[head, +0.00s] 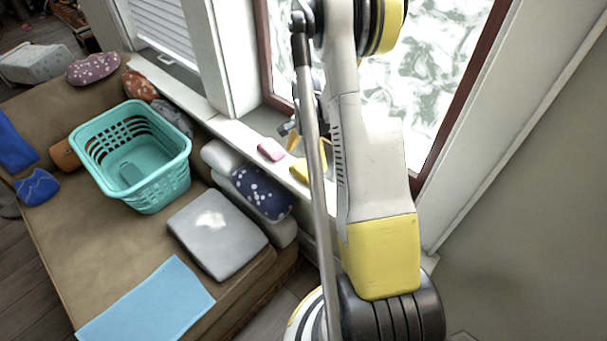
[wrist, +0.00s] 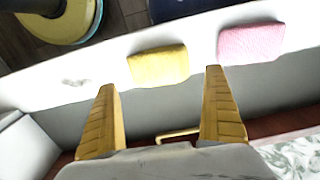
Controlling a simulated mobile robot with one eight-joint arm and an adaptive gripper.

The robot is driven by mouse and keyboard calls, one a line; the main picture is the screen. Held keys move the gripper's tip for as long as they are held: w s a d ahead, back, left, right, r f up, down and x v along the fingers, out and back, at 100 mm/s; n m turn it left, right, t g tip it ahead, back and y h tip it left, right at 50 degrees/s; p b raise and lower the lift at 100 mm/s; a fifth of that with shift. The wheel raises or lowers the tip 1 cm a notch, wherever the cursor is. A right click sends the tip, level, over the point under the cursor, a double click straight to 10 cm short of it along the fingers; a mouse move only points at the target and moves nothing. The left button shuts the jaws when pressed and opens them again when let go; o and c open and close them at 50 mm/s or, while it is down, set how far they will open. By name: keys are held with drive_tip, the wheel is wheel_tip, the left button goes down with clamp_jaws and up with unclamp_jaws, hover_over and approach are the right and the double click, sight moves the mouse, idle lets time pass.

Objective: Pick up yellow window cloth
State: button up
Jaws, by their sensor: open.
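The yellow window cloth (wrist: 158,67) is a small folded-looking rectangle lying on the white window sill in the wrist view. In the head view the yellow cloth (head: 309,171) shows on the sill, partly hidden by my arm. My gripper (wrist: 160,80) is open and empty, its two yellow fingers spread apart with the cloth showing between and just beyond their tips. I cannot tell the height of the fingers above the sill. A pink cloth (wrist: 251,42) lies to the right of the yellow one; it also shows in the head view (head: 271,149).
The window (head: 425,75) with its dark red frame stands close behind the sill. A brown couch (head: 100,245) below holds a teal basket (head: 160,190), a grey cushion (head: 216,235) and a light blue cloth (head: 150,308). A dark blue spotted pillow (head: 262,192) sits beside the sill.

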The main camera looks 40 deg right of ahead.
sight(305, 168)
drive_tip(key=f+b, duration=0.2)
drive_tip(key=f, duration=0.1)
drive_tip(key=f+b, duration=0.1)
drive_tip(key=f, duration=0.1)
drive_tip(key=shift+a+f, duration=0.1)
drive_tip(key=shift+a, duration=0.3)
drive_tip(key=shift+s, duration=0.1)
drive_tip(key=c, duration=0.8)
drive_tip(key=shift+o, duration=0.2)
drive_tip(key=shift+r, duration=0.2)
wheel_tip(305, 168, up, 4)
drive_tip(key=p, duration=0.3)
drive_tip(key=shift+r, duration=0.2)
drive_tip(key=s+r+p, duration=0.3)
drive_tip(key=s+r, duration=0.3)
drive_tip(key=s, duration=0.5)
drive_tip(key=shift+s+a+r, duration=0.2)
drive_tip(key=shift+s+a, duration=0.1)
drive_tip(key=shift+a, duration=0.15)
